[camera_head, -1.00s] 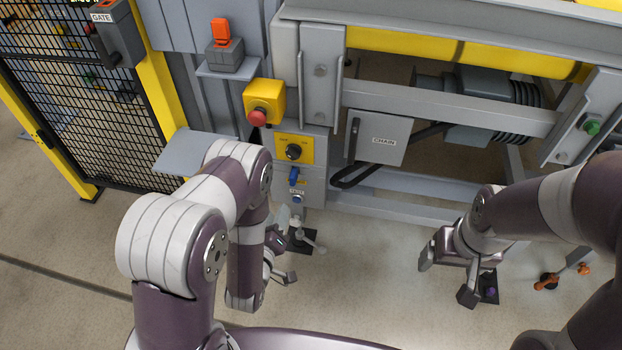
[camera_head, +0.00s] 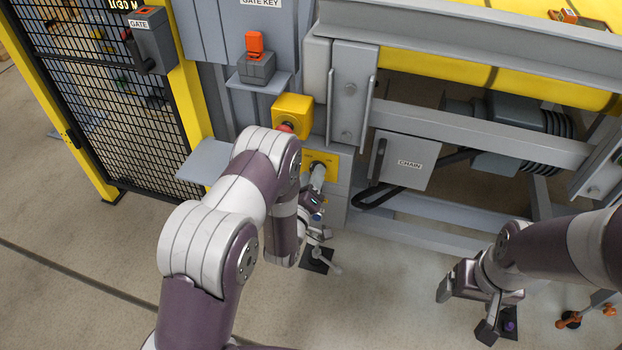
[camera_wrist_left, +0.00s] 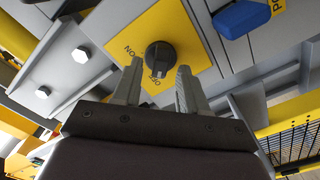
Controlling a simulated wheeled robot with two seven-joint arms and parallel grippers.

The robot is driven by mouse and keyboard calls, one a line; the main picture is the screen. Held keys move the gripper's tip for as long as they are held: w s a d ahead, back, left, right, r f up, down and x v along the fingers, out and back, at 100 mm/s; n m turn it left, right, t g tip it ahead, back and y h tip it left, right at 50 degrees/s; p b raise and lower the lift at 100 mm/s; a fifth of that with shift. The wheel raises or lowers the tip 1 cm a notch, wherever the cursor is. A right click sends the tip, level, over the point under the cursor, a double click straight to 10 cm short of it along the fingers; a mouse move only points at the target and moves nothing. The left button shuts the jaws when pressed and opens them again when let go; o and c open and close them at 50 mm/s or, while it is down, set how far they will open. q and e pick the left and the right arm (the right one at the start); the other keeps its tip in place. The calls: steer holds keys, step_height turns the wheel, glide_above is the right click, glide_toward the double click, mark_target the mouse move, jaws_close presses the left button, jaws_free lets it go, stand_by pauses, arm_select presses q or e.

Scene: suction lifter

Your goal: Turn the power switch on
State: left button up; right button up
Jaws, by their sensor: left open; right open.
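A black rotary switch (camera_wrist_left: 160,57) sits on a yellow plate (camera_wrist_left: 190,30) in the left wrist view, with lettering beside it and a pale mark on the knob. My left gripper (camera_wrist_left: 159,70) is open, its two fingers on either side of the switch in the picture; I cannot tell whether they touch it. In the head view my left gripper (camera_head: 317,178) is in front of the yellow plate (camera_head: 331,161) and mostly hides the switch. My right gripper (camera_head: 466,311) is open and empty, low above the floor at the right.
A blue switch (camera_wrist_left: 240,17) is near the plate. A yellow box (camera_head: 292,110) with a red button is above it, partly behind my left arm. A grey CHAIN box (camera_head: 405,162) is to the right. A grey ledge (camera_head: 204,160) juts out left. Open floor (camera_head: 90,270) lies left.

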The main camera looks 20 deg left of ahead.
arm_select(q)
jaws_close()
steer(key=shift+d+m+p, duration=0.15)
steer(key=shift+m+p, duration=0.15)
steer(key=shift+m, duration=2.65)
steer(key=shift+d+m+p, duration=0.15)
steer(key=shift+m+p, duration=0.1)
steer(key=shift+m, duration=2.75)
steer(key=shift+d+m+p, duration=0.15)
steer(key=shift+m+p, duration=0.15)
steer(key=shift+m, duration=2.65)
jaws_free()
